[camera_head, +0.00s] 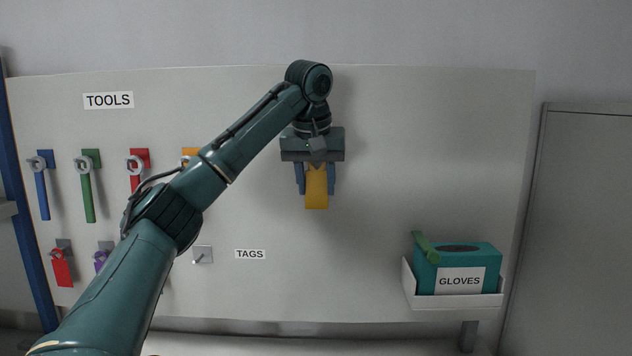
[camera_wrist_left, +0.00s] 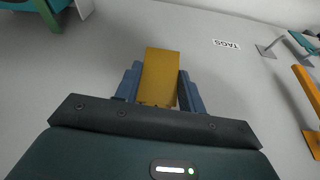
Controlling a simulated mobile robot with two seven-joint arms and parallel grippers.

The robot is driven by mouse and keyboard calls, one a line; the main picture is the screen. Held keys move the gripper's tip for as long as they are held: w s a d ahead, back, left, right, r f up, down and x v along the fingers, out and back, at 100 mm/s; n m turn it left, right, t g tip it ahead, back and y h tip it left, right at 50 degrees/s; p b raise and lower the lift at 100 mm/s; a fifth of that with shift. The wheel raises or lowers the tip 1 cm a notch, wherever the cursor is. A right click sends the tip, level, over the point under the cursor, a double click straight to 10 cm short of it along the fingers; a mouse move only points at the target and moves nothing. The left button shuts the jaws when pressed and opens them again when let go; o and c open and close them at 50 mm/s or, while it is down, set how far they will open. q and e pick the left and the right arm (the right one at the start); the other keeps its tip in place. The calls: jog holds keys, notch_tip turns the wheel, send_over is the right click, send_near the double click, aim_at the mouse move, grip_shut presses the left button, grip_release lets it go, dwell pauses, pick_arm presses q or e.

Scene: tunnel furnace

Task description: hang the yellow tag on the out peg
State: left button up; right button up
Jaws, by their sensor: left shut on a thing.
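My left gripper (camera_head: 316,180) is shut on the yellow tag (camera_head: 317,195) and holds it in front of the board's middle, hanging downward. In the left wrist view the tag (camera_wrist_left: 161,75) shows between the two blue fingers of the gripper (camera_wrist_left: 160,90). A bare peg on a square plate (camera_head: 202,255) is on the board, lower left of the gripper and left of the TAGS label. It also shows in the left wrist view (camera_wrist_left: 270,47). No label reading "out" is visible, so I cannot tell if this is the out peg. My right gripper is out of view.
A red tag (camera_head: 62,270) and a purple tag (camera_head: 101,261) hang at lower left, below several coloured tools. My left arm hides part of the board there. A teal glove box (camera_head: 482,258) sits in a white holder (camera_head: 440,302) at right. The board's upper right is clear.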

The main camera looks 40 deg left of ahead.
pick_arm(q)
jog(key=o, duration=1)
jog(key=shift+r, duration=0.1)
jog(key=v, duration=1.3)
jog(key=shift+s, duration=0.1)
